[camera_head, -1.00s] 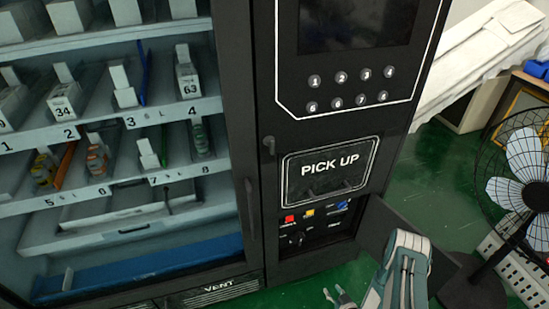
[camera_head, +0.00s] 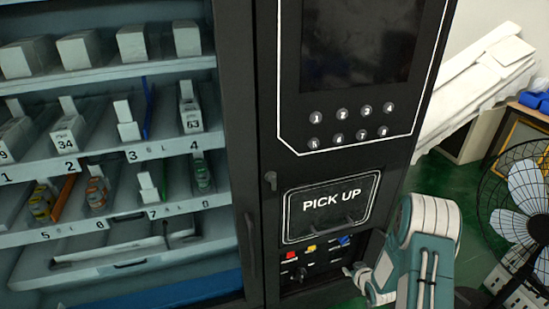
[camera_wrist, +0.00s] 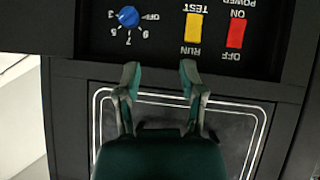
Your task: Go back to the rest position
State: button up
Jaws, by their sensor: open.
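My gripper (camera_head: 357,274) is in front of the lower right of the black vending machine, beside the small control panel. In the wrist view its two fingers (camera_wrist: 160,73) are spread apart with nothing between them. That view is upside down. Past the fingertips are a blue dial (camera_wrist: 128,17), a yellow RUN/TEST switch (camera_wrist: 193,27) and a red power switch (camera_wrist: 235,33). The PICK UP hatch (camera_head: 331,206) is closed above the panel. I cannot tell whether the fingers touch the machine.
The product shelves (camera_head: 110,149) stand behind the machine's left side. A keypad (camera_head: 350,125) is above the hatch. A black fan (camera_head: 521,215) stands on the right, near a wooden-framed box (camera_head: 517,125). Green floor shows between machine and fan.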

jog(key=s+a+r+m+g+h, duration=0.1)
jog(key=s+r+h, duration=0.15)
jog(key=r, duration=1.25)
jog(key=s+a+r+m+g+h, duration=0.1)
jog(key=s+a+r, duration=0.15)
jog(key=r, duration=1.15)
jog(key=s+a+r+g, duration=0.1)
jog(key=s+r, duration=0.3)
jog(key=s, duration=0.4)
jog(key=s+a+r+m+y, duration=0.1)
jog(key=s+a+r, duration=0.3)
jog(key=s, duration=0.5)
jog(key=s+a+r+m+g+y, duration=0.1)
jog(key=s+r, duration=0.3)
jog(key=s, duration=0.5)
jog(key=shift+s+a+r+g, duration=0.2)
jog(key=shift+a+r+g, duration=0.15)
jog(key=shift+a, duration=0.5)
